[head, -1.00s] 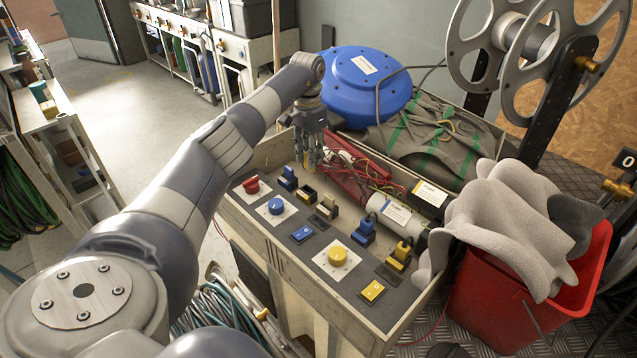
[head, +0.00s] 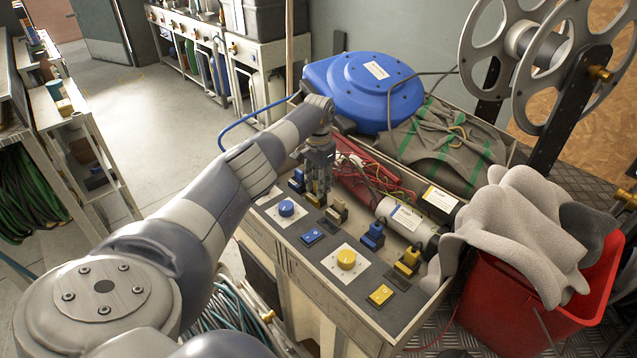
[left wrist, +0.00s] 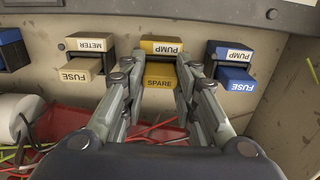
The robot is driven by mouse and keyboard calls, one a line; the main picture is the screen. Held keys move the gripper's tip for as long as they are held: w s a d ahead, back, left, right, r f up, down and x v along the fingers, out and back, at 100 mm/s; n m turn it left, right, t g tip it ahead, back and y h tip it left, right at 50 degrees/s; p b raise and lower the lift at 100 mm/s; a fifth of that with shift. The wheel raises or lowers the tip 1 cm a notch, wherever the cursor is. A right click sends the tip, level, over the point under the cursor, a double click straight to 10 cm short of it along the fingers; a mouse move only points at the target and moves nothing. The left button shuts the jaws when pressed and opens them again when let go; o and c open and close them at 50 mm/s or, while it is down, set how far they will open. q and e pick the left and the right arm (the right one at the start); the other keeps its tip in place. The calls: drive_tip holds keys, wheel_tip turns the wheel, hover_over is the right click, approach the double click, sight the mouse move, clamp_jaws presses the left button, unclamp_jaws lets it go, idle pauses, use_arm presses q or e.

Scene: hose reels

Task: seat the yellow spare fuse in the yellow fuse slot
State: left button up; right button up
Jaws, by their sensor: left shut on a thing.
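The yellow fuse slot, labelled PUMP (left wrist: 162,47), is in the left wrist view. In the head view its yellow base (head: 314,200) shows at the foot of my left gripper (head: 318,192). The yellow spare fuse, labelled SPARE (left wrist: 159,82), is between the two fingers of my left gripper (left wrist: 160,90), which are shut on it. The fuse lines up with the yellow slot and sits right at it. I cannot tell how deep it is in. In the head view the fingers largely hide the fuse. My right gripper is not in view.
A cream meter fuse (left wrist: 82,68) and a blue pump fuse (left wrist: 236,80) flank the slot closely. Another yellow fuse (head: 408,260) stands farther along the panel. Red and yellow wires lie in the bin behind. A blue reel (head: 362,85) and red bucket (head: 500,310) are nearby.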

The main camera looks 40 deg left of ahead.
use_arm(q)
drive_tip(key=o, duration=0.7)
drive_tip(key=shift+o, duration=1)
drive_tip(key=shift+r, duration=0.55)
wheel_tip(320, 180, up, 11)
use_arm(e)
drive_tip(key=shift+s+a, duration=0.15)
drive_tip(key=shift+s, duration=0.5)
